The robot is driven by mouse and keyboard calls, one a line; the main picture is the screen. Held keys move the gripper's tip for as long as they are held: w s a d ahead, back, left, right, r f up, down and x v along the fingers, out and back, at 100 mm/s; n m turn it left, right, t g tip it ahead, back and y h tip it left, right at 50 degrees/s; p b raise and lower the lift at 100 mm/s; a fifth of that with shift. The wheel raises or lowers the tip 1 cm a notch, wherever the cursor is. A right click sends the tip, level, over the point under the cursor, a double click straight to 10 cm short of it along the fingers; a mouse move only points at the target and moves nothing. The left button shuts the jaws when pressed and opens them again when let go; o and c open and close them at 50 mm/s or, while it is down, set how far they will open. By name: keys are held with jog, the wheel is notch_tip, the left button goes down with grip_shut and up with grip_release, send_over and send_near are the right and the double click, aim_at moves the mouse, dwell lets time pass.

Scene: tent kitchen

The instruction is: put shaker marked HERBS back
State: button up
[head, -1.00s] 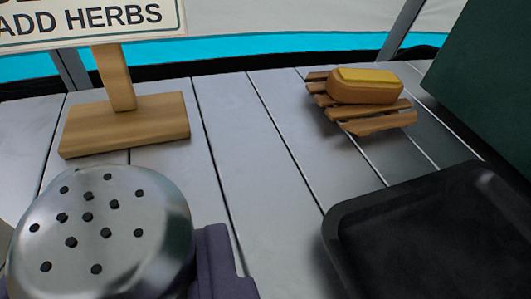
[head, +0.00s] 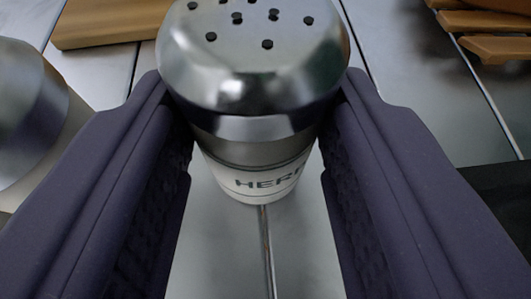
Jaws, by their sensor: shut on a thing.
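The shaker (head: 253,75) has a shiny metal cap with dark holes and a pale body. Its label reads "HER", with the rest cut off by my finger. My gripper (head: 255,130) is shut on it, with one dark purple finger on each side near the cap. The shaker looks upright. Its base is seen against the grey slatted table (head: 225,245), but I cannot tell if it touches.
Another shiny metal-topped thing (head: 28,115) stands close on the left, beside my left finger. A wooden base (head: 95,22) is at the upper left. A wooden slatted rack (head: 495,47) is at the upper right. A dark tray (head: 500,200) shows at the right edge.

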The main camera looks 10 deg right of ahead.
jog(key=shift+f, duration=0.1)
jog(key=shift+s+a, duration=0.15)
jog(key=shift+s, duration=0.1)
jog(key=shift+w, duration=0.1)
jog(key=o, duration=1.2)
jog(key=shift+f, duration=0.1)
